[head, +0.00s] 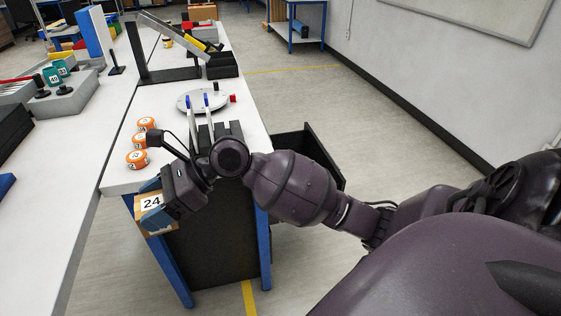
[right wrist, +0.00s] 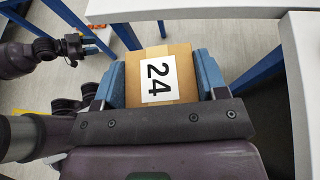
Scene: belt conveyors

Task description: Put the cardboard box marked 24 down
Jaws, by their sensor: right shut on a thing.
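The cardboard box marked 24 (head: 151,204) is brown with a white label, in the lower left of the head view. My right gripper (head: 156,203) is shut on it, with blue fingers on two opposite sides. The box is off any surface in the head view, just in front of the near edge of the white table (head: 122,180). In the right wrist view the box (right wrist: 160,75) sits between both fingers, its label turned sideways. A dark purple arm part with a black end, seemingly my left gripper (right wrist: 72,46), shows at the upper left there; its jaws are unclear.
Several orange round items (head: 137,158) stand near the table's front corner. A black open bin (head: 312,150) is right of the table. Another white bench (head: 50,215) runs along the left, its near part mostly clear.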

